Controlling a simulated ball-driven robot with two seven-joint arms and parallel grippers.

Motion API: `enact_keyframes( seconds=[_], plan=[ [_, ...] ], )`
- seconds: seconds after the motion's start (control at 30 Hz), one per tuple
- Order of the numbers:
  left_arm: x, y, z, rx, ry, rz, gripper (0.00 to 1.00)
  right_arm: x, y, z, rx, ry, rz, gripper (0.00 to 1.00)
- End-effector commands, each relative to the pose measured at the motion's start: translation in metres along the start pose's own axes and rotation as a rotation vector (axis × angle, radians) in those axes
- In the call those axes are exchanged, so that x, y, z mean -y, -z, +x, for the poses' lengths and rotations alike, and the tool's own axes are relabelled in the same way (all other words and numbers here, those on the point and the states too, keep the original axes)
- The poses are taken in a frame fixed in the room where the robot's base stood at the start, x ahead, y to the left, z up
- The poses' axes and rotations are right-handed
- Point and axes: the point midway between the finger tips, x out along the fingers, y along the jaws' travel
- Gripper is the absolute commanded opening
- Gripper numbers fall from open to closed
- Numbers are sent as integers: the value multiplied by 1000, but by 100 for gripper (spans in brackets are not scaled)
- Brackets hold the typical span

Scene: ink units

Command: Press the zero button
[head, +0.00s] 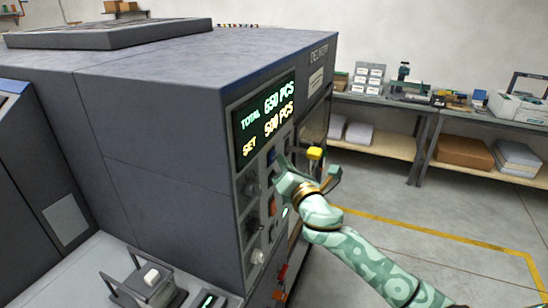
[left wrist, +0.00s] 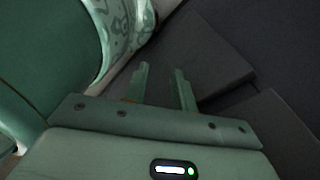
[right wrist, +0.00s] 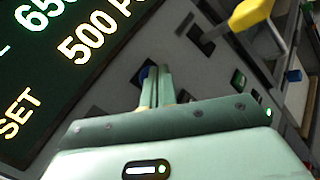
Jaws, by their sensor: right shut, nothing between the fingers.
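The machine's control panel (head: 257,225) carries a lit display (head: 265,112) reading TOTAL 650 PCS and SET 500 PCS. Several dark, orange and pale controls sit below it; their labels are too small to read, so I cannot tell which is the zero button. A blue button (head: 271,155) lies just under the display; in the right wrist view it shows (right wrist: 150,72) partly hidden behind my fingertips. My right gripper (head: 280,160) is shut and empty, with its tips close to this button; contact cannot be told. My left gripper (left wrist: 162,75) is open and empty, facing dark surfaces.
A yellow-knobbed lever (head: 315,152) sticks out close to the right of my right gripper. A pale shelf part with a small device (head: 150,280) is at the lower left. Workbenches (head: 460,118) stand at the back right, with open floor before them.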

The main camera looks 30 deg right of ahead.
Motion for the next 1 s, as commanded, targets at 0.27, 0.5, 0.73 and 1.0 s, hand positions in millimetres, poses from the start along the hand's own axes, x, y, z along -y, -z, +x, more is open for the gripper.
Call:
enact_keyframes(
  seconds=[0.27, 0.5, 0.73, 1.0],
  plan=[
    [0, 0, 0, 0, 0, 0, 27, -1, 1, 2, 0, 0, 0, 0],
    [0, 0, 0, 0, 0, 0, 27, -3, 2, 4, 1, 0, 0, 0],
    [0, 0, -1, 0, 0, 0, 27, -4, 4, 6, 1, 0, 1, 0],
    [0, 0, -1, 0, 0, 0, 27, -5, 5, 7, 0, 0, 0, 0]
  ],
)
